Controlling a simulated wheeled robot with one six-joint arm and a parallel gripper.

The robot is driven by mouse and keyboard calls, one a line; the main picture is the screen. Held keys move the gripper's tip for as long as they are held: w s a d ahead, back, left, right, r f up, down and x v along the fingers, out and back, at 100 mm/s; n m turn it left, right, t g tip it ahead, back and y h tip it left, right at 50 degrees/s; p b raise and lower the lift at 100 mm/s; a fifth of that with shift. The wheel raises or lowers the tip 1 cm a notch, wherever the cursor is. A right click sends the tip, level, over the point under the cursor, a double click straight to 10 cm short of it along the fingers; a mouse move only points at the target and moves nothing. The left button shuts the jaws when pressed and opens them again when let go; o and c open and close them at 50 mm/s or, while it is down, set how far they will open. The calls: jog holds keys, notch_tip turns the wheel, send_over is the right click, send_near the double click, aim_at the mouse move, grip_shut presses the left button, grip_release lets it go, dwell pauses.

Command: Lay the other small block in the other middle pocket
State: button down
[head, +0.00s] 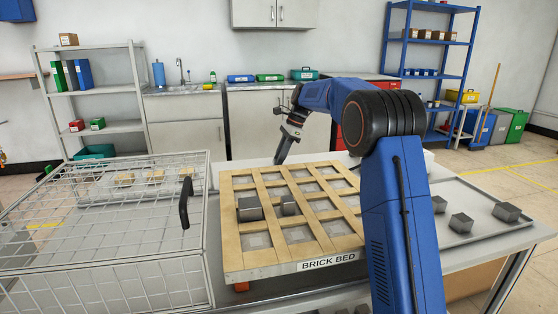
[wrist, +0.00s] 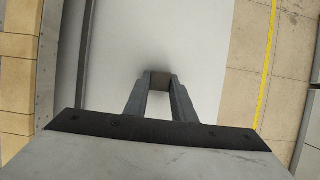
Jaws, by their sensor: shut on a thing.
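My gripper (head: 281,160) is beyond the far edge of the brick bed, with its fingers pointing down. In the wrist view my gripper (wrist: 160,82) is shut on a small grey block (wrist: 161,78) held between the fingertips, over pale table surface. The block is hard to make out in the head view. The brick bed (head: 232,256) is a wooden lattice of square pockets with pale floors. A larger dark block (head: 250,209) sits in its left part, and a small block (head: 288,206) sits just right of it. My arm hides the bed's right side.
A wire cage (head: 110,250) with a black handle (head: 185,203) stands left of the bed. A grey tray (head: 480,232) with several dark blocks lies at the right. The bed's wooden edge (wrist: 18,80) shows at the wrist view's left. Other pockets in view are empty.

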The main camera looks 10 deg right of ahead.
jog(key=c, duration=1.5)
grip_release()
jog(key=shift+d+f, duration=0.1)
